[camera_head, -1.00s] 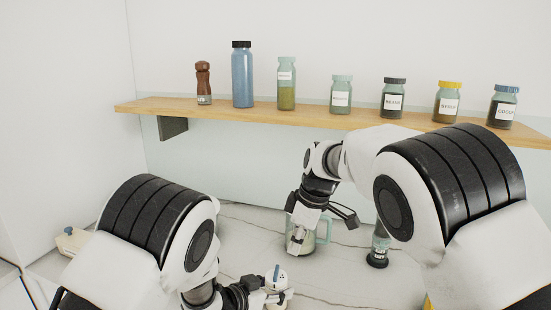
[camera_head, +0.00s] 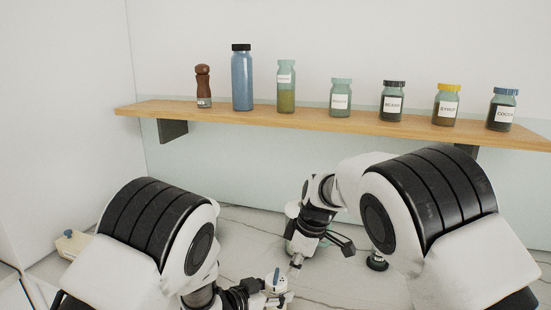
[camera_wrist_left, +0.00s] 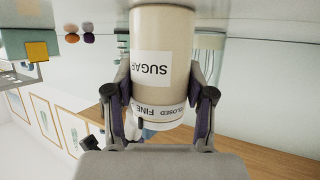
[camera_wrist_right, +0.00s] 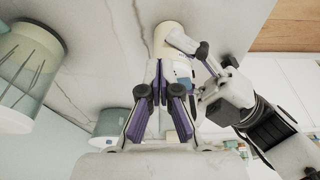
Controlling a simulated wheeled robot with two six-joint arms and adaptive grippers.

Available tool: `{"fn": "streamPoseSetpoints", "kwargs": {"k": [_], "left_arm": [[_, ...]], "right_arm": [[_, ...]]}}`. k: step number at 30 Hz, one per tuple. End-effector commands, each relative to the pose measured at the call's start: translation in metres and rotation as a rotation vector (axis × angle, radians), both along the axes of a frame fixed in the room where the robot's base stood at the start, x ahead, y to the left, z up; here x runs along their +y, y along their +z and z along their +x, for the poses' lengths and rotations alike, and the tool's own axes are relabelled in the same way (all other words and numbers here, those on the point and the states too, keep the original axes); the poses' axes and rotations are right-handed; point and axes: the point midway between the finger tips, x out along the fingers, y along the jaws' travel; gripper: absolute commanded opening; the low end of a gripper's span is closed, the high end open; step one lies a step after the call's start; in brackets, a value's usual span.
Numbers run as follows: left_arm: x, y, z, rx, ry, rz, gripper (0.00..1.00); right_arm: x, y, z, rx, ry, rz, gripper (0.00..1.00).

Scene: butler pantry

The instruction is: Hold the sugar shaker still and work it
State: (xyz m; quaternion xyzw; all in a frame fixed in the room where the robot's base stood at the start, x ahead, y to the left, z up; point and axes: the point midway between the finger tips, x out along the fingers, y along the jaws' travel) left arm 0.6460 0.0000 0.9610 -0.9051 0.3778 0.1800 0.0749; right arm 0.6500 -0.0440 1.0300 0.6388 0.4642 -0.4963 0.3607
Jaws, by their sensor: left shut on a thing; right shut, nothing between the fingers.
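The sugar shaker (camera_head: 277,283) stands at the bottom middle of the head view, with a white top and a blue part on it. In the left wrist view its cream body (camera_wrist_left: 178,30) carries a SUGAR label, and its white collar (camera_wrist_left: 160,115) reads CLOSED and FINE. My left gripper (camera_wrist_left: 160,75) is shut around the shaker, one finger on each side. My right gripper (camera_head: 295,266) is shut and empty, pointing down just above and beside the shaker's top. In the right wrist view its closed fingertips (camera_wrist_right: 158,64) overlap the shaker (camera_wrist_right: 168,40); contact cannot be told.
A wooden shelf (camera_head: 220,108) above holds a brown mill (camera_head: 203,86), a blue bottle (camera_head: 242,78) and several jars.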

Motion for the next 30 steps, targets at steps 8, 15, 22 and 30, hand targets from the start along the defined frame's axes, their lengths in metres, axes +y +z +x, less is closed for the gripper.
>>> {"fn": "streamPoseSetpoints", "kwargs": {"k": [8,15,22,30], "left_arm": [[0.0002,-0.001,-0.0004,0.002,0.0,0.001,0.1],[0.0002,-0.001,-0.0004,0.002,0.0,0.001,0.1],[0.0002,-0.001,-0.0004,0.002,0.0,0.001,0.1],[0.0002,-0.001,-0.0004,0.002,0.0,0.001,0.1]], "right_arm": [[0.0036,0.0,-0.0004,0.0,0.001,0.0,0.0],[0.0065,0.0,-0.0007,0.0,0.0,0.0,0.0],[0.0093,0.0,-0.0011,0.0,0.0,0.0,0.0],[0.0106,0.0,-0.0012,0.0,-0.001,0.0,0.0]]}}
